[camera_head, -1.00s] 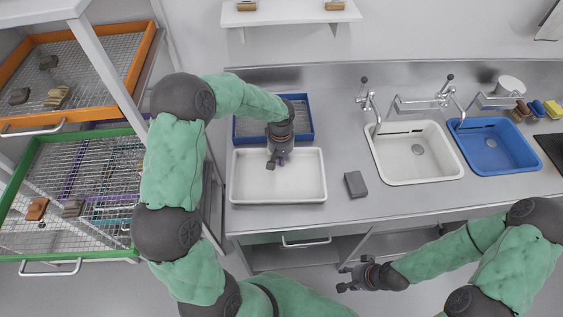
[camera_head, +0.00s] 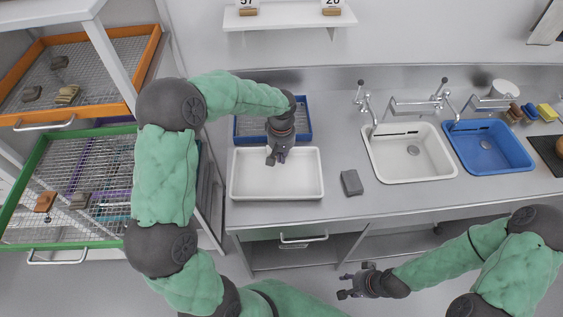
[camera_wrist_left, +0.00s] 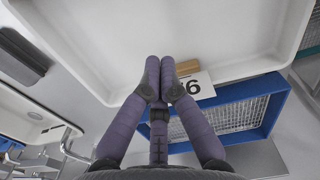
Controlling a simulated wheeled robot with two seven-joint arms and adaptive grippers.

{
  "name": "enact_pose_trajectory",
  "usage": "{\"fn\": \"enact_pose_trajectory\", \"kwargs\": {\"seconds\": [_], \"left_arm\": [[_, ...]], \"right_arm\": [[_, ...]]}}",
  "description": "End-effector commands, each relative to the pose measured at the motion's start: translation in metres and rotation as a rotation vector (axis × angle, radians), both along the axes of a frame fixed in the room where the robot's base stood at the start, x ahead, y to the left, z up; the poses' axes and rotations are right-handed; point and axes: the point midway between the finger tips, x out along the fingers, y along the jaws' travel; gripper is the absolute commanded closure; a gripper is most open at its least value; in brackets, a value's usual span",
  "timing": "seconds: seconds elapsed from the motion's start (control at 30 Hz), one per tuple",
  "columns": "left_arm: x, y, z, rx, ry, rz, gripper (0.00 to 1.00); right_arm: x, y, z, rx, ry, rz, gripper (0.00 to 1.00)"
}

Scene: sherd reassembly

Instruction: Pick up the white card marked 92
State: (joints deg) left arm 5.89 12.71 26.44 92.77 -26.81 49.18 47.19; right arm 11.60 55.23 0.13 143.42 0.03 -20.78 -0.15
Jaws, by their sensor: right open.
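In the left wrist view, a white card (camera_wrist_left: 205,84) on a wooden stand (camera_wrist_left: 204,73) appears upside down, beside the blue mesh tray. One digit shows, like a 6 this way up, which would be a 9 upright; the rest is hidden behind a finger. My left gripper (camera_head: 276,157) points down over the back part of the white tray. In its wrist view the fingertips (camera_wrist_left: 160,63) lie close together and overlap the card's left part; I cannot tell whether they grip anything. My right gripper (camera_head: 347,287) is open and empty in front of the counter.
The white tray (camera_head: 240,193) and blue mesh tray (camera_head: 306,126) sit on the counter, with a grey block (camera_head: 351,182) to their right. White (camera_head: 378,168) and blue (camera_head: 480,166) basins stand further right. Sherds lie on orange (camera_head: 70,118) and green (camera_head: 30,180) racks. The wall shelf (camera_head: 290,17) holds two cards.

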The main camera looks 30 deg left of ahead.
Motion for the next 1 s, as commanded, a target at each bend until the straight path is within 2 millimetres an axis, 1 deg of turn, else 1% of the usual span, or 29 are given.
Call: {"fn": "enact_pose_trajectory", "kwargs": {"seconds": [0.03,0.1,0.23,0.3,0.37,0.47,0.57,0.8,1.0], "left_arm": [[0.001,0.0,0.011,0.0,-0.004,0.0,1.0],[0.001,0.0,0.021,0.0,-0.004,0.0,1.0],[0.0,0.0,0.032,0.0,-0.001,-0.001,1.0],[0.0,0.0,0.035,-0.001,-0.001,-0.005,0.78],[-0.002,-0.001,0.037,-0.001,-0.001,-0.026,0.61],[-0.008,-0.003,0.041,0.0,0.0,-0.122,0.61],[-0.018,-0.006,0.044,-0.001,0.0,-0.296,0.61],[-0.048,-0.016,0.053,0.001,-0.001,-0.82,0.61],[-0.074,-0.024,0.057,0.001,0.0,-1.253,0.61]], "right_arm": [[0.0,0.0,0.004,0.0,0.0,0.0,0.58],[0.0,0.0,0.006,0.0,0.0,0.0,0.58],[0.0,0.0,0.008,0.0,0.0,0.0,0.58],[0.0,0.0,0.008,0.0,0.0,0.0,0.58],[0.0,0.0,0.009,0.0,0.0,0.0,0.58],[0.0,0.0,0.01,0.0,0.0,0.0,0.58],[0.0,0.0,0.012,0.0,0.0,0.0,0.58],[0.0,0.0,0.018,0.0,0.0,0.0,0.58],[0.0,0.0,0.022,0.0,0.0,0.0,0.58]]}}
